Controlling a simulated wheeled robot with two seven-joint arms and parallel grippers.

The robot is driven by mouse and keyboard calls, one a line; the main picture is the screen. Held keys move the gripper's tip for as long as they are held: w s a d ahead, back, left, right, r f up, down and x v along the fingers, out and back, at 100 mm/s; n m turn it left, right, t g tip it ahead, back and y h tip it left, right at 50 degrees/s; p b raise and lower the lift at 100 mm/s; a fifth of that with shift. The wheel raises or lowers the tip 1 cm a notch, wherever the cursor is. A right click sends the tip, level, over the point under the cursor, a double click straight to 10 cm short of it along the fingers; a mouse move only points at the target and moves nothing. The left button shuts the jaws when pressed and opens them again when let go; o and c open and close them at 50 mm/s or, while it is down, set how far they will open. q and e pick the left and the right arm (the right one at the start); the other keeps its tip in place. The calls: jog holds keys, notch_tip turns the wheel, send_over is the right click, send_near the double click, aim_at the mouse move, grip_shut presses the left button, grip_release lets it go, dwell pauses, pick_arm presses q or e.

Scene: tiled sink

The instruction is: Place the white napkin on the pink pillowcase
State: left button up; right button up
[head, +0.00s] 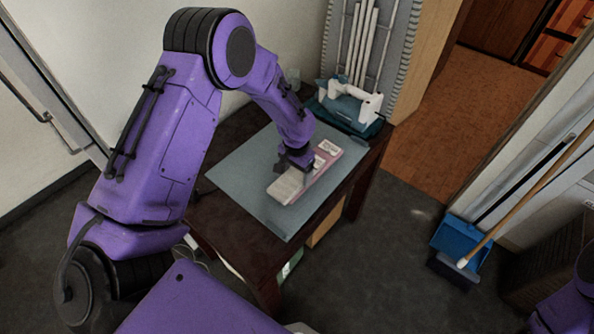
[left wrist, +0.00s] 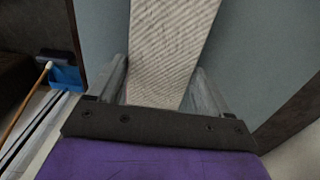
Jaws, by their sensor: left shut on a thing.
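The white napkin (head: 289,186) is a long, ribbed, folded strip in my left gripper (head: 297,160), over the grey-blue mat on the dark table. In the left wrist view the napkin (left wrist: 165,45) runs between the two fingers of my left gripper (left wrist: 158,80), which is shut on it. The pink pillowcase (head: 333,162) is a flat pink piece just right of the gripper, with a white patch on top. The gripper and napkin partly hide it. I cannot tell whether the napkin touches it. My right gripper is not in view.
The grey-blue mat (head: 240,174) covers most of the dark table (head: 247,247). A white and teal rack (head: 350,105) stands at the table's back right. A blue dustpan (head: 461,240) and a broom stick (head: 530,190) lean at the right, off the table.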

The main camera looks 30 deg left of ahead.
aim_at(297, 175)
pick_arm(q)
jog(key=shift+f, duration=0.2)
jog(key=o, duration=1)
notch_tip(297, 175, up, 12)
jog(key=shift+r+b, duration=0.25)
jog(key=shift+b, duration=0.3)
